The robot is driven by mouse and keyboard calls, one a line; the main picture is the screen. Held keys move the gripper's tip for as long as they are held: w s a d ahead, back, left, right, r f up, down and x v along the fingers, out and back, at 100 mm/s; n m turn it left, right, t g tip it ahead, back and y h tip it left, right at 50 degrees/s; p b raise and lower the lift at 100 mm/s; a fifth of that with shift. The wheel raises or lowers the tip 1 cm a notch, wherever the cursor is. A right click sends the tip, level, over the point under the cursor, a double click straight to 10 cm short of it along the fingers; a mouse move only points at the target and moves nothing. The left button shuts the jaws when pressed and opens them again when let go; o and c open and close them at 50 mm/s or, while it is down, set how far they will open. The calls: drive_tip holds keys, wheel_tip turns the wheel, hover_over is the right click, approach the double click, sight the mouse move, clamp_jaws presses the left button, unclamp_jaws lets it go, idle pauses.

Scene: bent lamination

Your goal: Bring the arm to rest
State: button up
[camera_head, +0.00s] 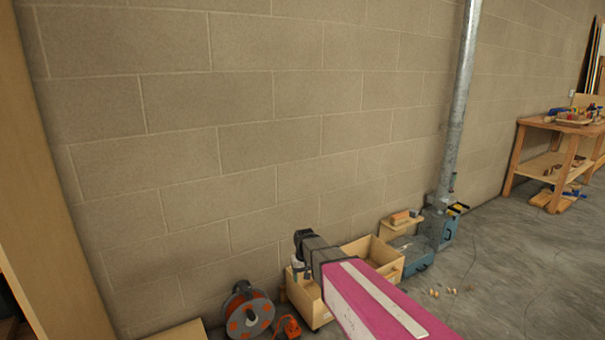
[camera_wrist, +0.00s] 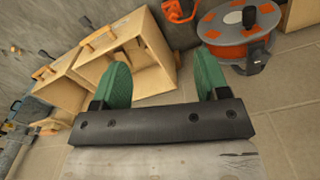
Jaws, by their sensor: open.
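My gripper (camera_wrist: 162,78) shows in the wrist view with its two green fingers well apart and nothing between them.
Wooden boxes (camera_head: 376,255) stand along the wall (camera_head: 270,130), also seen in the wrist view (camera_wrist: 145,50). An orange cable reel (camera_head: 248,312) is left of them. A blue toolbox (camera_head: 413,257) and metal pipe (camera_head: 456,110) are right. A workbench (camera_head: 540,161) stands far right. Floor between is mostly clear.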

drive_tip(key=s+d+r+m, duration=0.1)
drive_tip(key=s+d+r, duration=0.1)
drive_tip(key=s+d, duration=0.6)
drive_tip(key=s+d+r+m, duration=0.2)
drive_tip(key=s+d+r, duration=0.1)
drive_tip(key=s+d, duration=0.5)
drive_tip(key=d, duration=0.2)
drive_tip(key=shift+d, duration=0.3)
drive_tip(key=shift+r, duration=0.1)
